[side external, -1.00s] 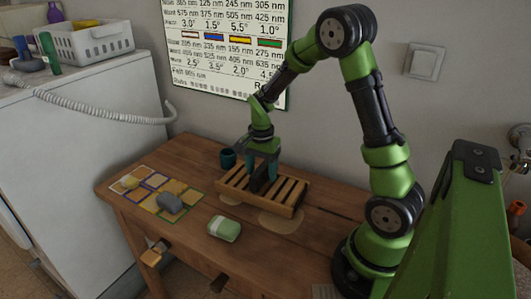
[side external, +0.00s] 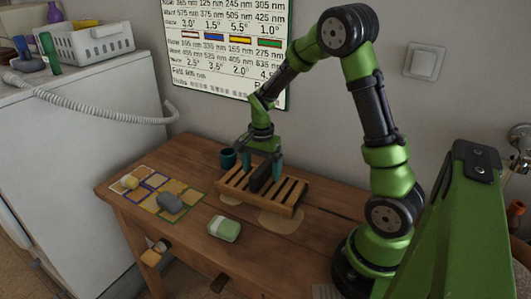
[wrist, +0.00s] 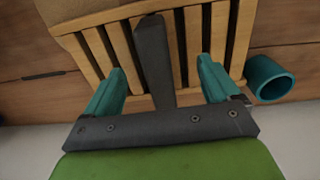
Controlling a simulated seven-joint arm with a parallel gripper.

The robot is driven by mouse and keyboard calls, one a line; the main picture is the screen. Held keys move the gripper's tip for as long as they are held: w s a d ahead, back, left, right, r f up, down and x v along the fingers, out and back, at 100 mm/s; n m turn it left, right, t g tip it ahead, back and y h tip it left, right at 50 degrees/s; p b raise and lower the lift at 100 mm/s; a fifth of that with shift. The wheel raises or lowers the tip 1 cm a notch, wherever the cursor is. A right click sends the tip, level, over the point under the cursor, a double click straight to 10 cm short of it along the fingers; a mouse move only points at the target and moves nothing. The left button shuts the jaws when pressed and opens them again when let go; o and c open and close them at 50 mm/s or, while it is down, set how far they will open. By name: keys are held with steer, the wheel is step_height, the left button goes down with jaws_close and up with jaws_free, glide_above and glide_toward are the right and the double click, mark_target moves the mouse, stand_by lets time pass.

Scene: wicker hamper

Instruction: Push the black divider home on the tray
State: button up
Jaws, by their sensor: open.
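The black divider (side external: 262,178) stands on edge in the slatted wooden tray (side external: 294,207), near the tray's middle. In the wrist view the divider (wrist: 153,55) runs along the slats and lies between my two teal fingers, with a gap on each side. My gripper (side external: 262,163) is open and straddles the divider from above; it also shows in the wrist view (wrist: 161,66). The divider's lower edge is hidden by the slats, so how deep it sits cannot be told.
A teal cup (side external: 228,158) stands close to the tray's back left. A green-and-white soap-like block (side external: 224,229) lies in front of the tray.

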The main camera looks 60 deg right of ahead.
mark_target(262, 168)
steer(key=shift+r, duration=2.15)
steer(key=shift+r, duration=0.2)
step_height(262, 168, up, 17)
steer(key=shift+f, duration=0.1)
steer(key=s+a+f+n+t+y, duration=0.1)
steer(key=s+a+n+t, duration=0.2)
steer(key=s+a+n, duration=0.3)
steer(key=s+a+f+n+t+y, duration=0.1)
steer(key=s+a+n+t, duration=0.3)
steer(key=a+n, duration=0.3)
steer(key=s+a, duration=0.1)
steer(key=a, duration=0.2)
steer(key=shift+s+f, duration=0.35)
steer(key=shift+s, duration=0.05)
